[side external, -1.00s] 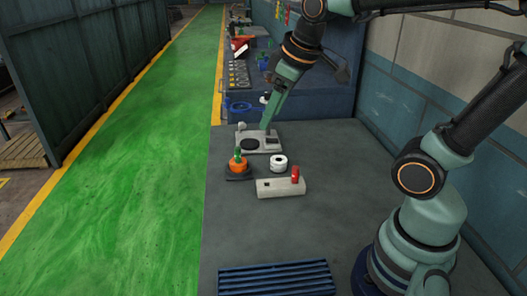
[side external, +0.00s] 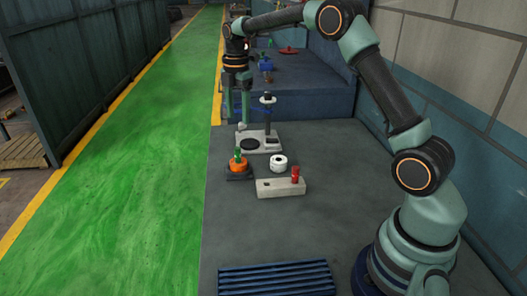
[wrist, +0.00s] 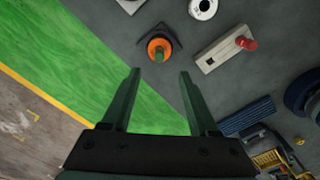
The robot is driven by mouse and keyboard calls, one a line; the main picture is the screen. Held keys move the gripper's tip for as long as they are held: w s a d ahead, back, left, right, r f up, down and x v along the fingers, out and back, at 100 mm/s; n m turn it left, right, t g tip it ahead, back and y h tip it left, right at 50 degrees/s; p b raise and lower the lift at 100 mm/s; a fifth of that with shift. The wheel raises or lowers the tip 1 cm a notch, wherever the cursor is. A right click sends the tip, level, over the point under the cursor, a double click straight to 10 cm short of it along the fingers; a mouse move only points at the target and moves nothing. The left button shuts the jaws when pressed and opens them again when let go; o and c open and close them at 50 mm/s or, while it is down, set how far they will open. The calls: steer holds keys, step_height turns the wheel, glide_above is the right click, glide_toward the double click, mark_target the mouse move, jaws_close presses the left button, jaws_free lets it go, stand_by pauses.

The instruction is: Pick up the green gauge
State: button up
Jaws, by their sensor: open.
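The green gauge (side external: 238,155) stands upright on an orange drum (side external: 238,166), which sits on a dark square base (side external: 239,175). In the wrist view, the green gauge (wrist: 159,55) shows on top of the orange drum (wrist: 151,44), just beyond the fingertips and about midway between them. My gripper (side external: 236,120) points down, open and empty, above and behind the drum in the side view. It also shows in the wrist view with its fingers spread (wrist: 160,73).
A pale block (side external: 275,188) with a red peg (side external: 295,175) lies right of the drum. A white ring (side external: 279,164) sits behind that block. A stand with a dark post (side external: 268,118) rises behind. A blue ribbed mat (side external: 276,278) lies in front.

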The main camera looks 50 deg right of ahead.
mark_target(237, 148)
steer(key=shift+n, duration=0.3)
step_height(237, 148, down, 7)
steer(key=shift+w+d+f, duration=0.1)
steer(key=shift+w+f, duration=0.05)
steer(key=shift+f, duration=0.05)
steer(key=f, duration=0.2)
steer(key=a+f, duration=0.1)
steer(key=f, duration=0.1)
steer(key=shift+f, duration=0.75)
jaws_close()
